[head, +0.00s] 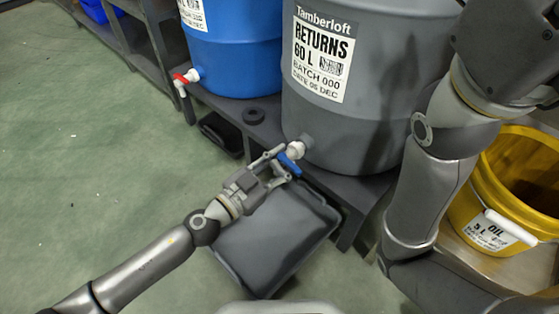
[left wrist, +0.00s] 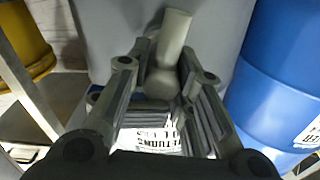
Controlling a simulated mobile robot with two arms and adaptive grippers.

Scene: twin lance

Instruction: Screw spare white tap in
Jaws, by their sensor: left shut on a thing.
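A white tap (head: 296,150) with a blue lever (head: 290,165) is at the lower front of the grey RETURNS barrel (head: 375,120), against or just at its outlet boss (head: 306,139). I cannot tell whether its thread is engaged. My left gripper (head: 280,161) is shut on the tap. In the left wrist view, the fingers of the left gripper (left wrist: 165,80) close around the tap's pale body (left wrist: 172,38), and the barrel's label (left wrist: 150,140) appears upside down behind. My right arm shows at the right of the head view, but its gripper does not.
A blue barrel (head: 235,45) with a red-handled tap (head: 186,80) stands at left on the dark rack (head: 225,103). A black ring (head: 254,115) lies on the rack. A grey tray (head: 270,245) is under the gripper. A yellow oil bucket (head: 490,232) stands at right. Green floor at left is clear.

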